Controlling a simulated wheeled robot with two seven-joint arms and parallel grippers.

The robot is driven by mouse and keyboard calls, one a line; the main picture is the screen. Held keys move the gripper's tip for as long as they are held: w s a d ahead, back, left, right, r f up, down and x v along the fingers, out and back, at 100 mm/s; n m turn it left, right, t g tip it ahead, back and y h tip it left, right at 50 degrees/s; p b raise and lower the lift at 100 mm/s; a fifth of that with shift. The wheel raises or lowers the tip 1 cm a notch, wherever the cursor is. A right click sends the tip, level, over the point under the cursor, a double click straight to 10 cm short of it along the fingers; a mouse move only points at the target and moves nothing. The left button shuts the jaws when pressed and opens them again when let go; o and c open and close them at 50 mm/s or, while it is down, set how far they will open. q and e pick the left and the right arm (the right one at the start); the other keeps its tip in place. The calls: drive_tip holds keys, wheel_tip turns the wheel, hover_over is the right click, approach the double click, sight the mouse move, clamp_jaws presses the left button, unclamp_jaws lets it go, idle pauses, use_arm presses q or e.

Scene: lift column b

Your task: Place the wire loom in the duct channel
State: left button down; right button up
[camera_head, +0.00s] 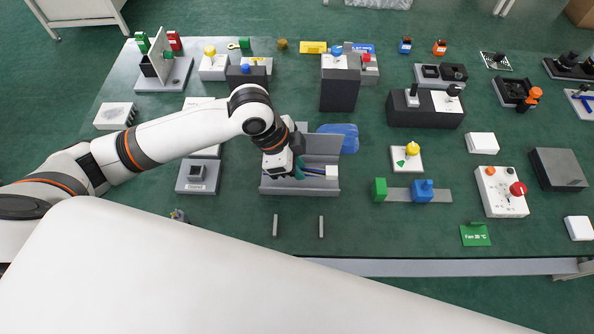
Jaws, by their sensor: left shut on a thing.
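The grey duct channel (325,186) stands near the middle of the bench, with a raised back wall. The wire loom (314,172) shows as a short bundle of dark and blue wires with a white end piece at its right. It lies across the channel's opening in the picture; whether it touches the channel floor I cannot tell. My left gripper (298,172) is over the left part of the channel, shut on the loom near its left end. The gripper hides that end and part of the channel. My right gripper is not in view.
A blue rounded item (341,136) lies behind the channel. A dark block (340,91) stands farther back. Two small grey pegs (321,227) stand in front. A grey strip with green and blue blocks (422,191) is to the right. Green bench between them is clear.

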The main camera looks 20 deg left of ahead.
use_arm(q)
drive_tip(key=shift+w+f, duration=0.1)
drive_tip(key=shift+f, duration=1.8)
drive_tip(key=shift+f, duration=0.3)
drive_tip(key=c, duration=1.3)
unclamp_jaws()
drive_tip(key=shift+f, duration=0.1)
drive_tip(key=shift+r, duration=0.3)
drive_tip(key=v, duration=1.2)
drive_tip(key=shift+r, duration=0.15)
